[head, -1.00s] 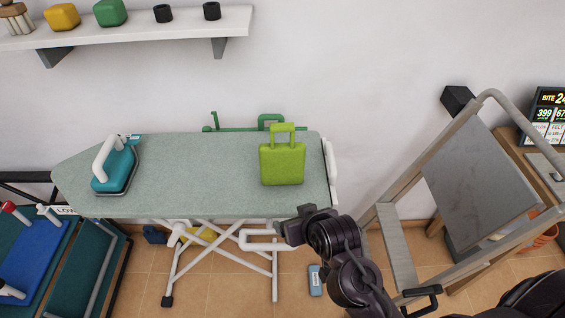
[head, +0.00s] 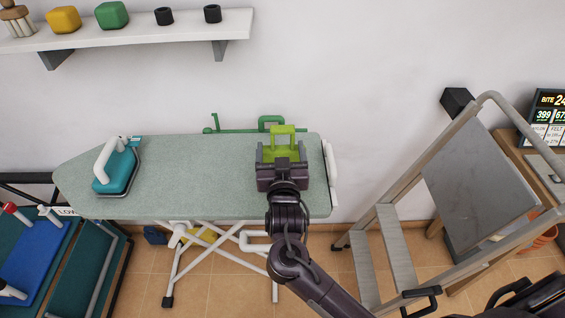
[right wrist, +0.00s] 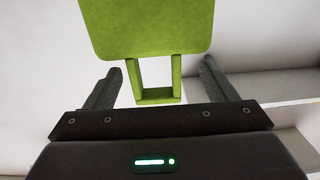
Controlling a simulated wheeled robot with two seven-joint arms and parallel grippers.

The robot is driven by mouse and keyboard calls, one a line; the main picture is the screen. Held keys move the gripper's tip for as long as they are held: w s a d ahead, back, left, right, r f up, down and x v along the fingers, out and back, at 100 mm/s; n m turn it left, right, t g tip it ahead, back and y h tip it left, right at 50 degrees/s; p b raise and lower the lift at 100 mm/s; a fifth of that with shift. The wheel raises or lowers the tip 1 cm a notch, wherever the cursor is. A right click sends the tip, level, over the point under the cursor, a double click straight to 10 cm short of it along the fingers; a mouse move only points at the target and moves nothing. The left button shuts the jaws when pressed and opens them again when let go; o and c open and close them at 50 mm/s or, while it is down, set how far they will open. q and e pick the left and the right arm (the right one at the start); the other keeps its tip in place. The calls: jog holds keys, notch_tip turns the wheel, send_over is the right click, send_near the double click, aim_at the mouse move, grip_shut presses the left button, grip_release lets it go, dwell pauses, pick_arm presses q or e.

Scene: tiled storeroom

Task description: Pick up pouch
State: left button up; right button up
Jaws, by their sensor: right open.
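The pouch is lime green with an upright handle. In the head view the pouch (head: 283,152) stands near the right end of the grey-green ironing board (head: 200,170), its body mostly hidden behind my right gripper (head: 281,155). In the right wrist view the pouch (right wrist: 147,25) is beyond the fingers, and its handle lies between the two fingertips of the right gripper (right wrist: 159,75). The fingers are spread, with a gap on each side of the handle. My left gripper is not in view.
A teal iron (head: 117,168) with a white handle rests on the board's left part. A wall shelf (head: 140,32) with small items is above. A stepladder (head: 400,240) stands at the right. The board's middle is clear.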

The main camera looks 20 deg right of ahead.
aim_at(282, 145)
jog(key=x, duration=0.2)
jog(key=p+x, duration=0.1)
jog(key=x, duration=0.1)
jog(key=shift+s+d+r, duration=0.15)
jog(key=shift+d, duration=0.1)
jog(key=shift+w+d, duration=0.15)
jog(key=shift+w, duration=0.3)
jog(key=c, duration=1.5)
jog(key=shift+c, duration=0.2)
